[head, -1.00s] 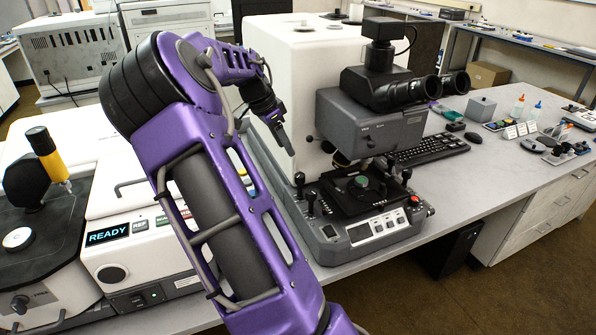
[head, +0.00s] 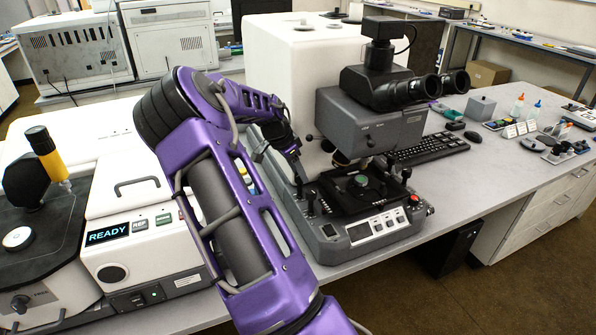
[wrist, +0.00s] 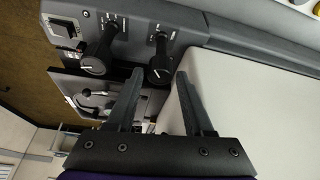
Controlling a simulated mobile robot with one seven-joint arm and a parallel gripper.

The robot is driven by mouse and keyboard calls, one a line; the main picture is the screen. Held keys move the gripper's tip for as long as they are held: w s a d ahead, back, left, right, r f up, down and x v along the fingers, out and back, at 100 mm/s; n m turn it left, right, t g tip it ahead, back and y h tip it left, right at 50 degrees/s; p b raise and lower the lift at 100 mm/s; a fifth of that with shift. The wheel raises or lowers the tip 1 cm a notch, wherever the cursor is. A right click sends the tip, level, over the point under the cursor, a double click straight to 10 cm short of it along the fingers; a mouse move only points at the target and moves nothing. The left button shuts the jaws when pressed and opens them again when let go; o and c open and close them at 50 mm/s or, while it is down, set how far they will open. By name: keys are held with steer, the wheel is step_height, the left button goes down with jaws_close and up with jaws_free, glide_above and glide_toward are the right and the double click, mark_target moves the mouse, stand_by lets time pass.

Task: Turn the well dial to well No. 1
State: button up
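Two black dials with white pointer marks and printed scales show in the wrist view, a left dial (wrist: 93,66) and a right dial (wrist: 160,70). In the head view they appear as the front dial (head: 310,202) and the rear dial (head: 299,184) on the left of the microscope base. The labels are too small to tell which is the well dial. My gripper (wrist: 160,78) is open, with its fingers apart and the right dial ahead between the tips. I see no contact. In the head view my gripper (head: 297,168) is beside the rear dial, partly hidden.
The white housing (wrist: 240,105) lies close on the right in the wrist view. The microscope (head: 370,128) has eyepieces and a dark stage with a green disc (head: 361,180). A white READY unit (head: 125,215) stands at left.

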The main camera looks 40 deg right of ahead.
jaws_close()
steer(key=shift+n, duration=0.3)
steer(key=n+t+b, duration=0.1)
steer(key=n+b, duration=0.2)
steer(key=n, duration=0.1)
steer(key=shift+s+f+t, duration=0.1)
steer(key=shift+s+t, duration=0.05)
steer(key=shift+t, duration=0.25)
steer(key=n+t+y+b, duration=0.1)
steer(key=n+b, duration=0.2)
steer(key=n, duration=0.1)
steer(key=shift+d, duration=0.1)
steer(key=shift+n+t, duration=0.3)
steer(key=shift+o, duration=0.2)
jaws_free()
